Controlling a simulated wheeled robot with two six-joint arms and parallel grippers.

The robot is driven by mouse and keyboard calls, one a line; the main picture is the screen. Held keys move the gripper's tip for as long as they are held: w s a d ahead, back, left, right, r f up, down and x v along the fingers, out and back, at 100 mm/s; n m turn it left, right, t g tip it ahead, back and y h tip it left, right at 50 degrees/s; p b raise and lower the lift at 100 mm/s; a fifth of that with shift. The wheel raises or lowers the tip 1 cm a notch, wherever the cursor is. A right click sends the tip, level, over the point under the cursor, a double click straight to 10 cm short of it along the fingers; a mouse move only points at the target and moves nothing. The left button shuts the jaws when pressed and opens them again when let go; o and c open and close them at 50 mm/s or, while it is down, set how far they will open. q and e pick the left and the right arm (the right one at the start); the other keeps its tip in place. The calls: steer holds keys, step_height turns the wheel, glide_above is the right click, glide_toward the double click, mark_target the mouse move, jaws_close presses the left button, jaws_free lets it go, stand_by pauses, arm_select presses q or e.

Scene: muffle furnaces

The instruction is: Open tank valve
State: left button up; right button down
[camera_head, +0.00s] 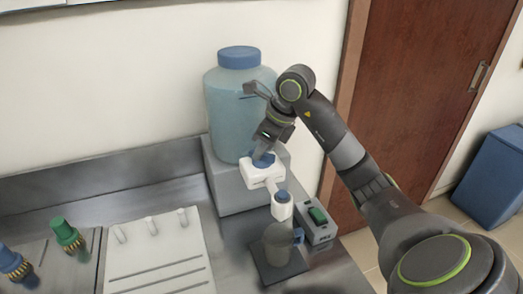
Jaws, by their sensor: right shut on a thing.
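A translucent blue tank (228,108) with a blue lid stands on a grey block (230,193) at the back of the counter. A white valve (257,176) with a blue knob (263,160) projects from its lower front. My right gripper (263,155) points down at the valve and is shut on the blue knob; its fingertips partly hide the knob. A white spout piece (282,206) with a blue top sits in front of and below the valve. My left gripper is not in view.
A clear beaker (278,242) stands on a dark plate (268,268) below the spout. A grey switch box (317,230) with a green switch is beside it. Green (66,234) and blue (12,262) taps and a white rack (155,262) are at the left.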

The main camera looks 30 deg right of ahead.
steer(key=m+p, duration=0.2)
steer(key=m+h+p, duration=0.1)
steer(key=m+p, duration=0.1)
steer(key=m+t+h+p, duration=0.1)
steer(key=m+p, duration=0.1)
steer(key=p, duration=0.1)
steer(key=shift+r, duration=0.35)
steer(key=shift+f+m+h+p, duration=0.2)
steer(key=shift+m+h+p, duration=0.6)
steer(key=shift+m+p, duration=0.9)
steer(key=c, duration=1.4)
jaws_free()
steer(key=shift+f, duration=0.1)
steer(key=shift+c, duration=0.2)
steer(key=shift+d, duration=0.1)
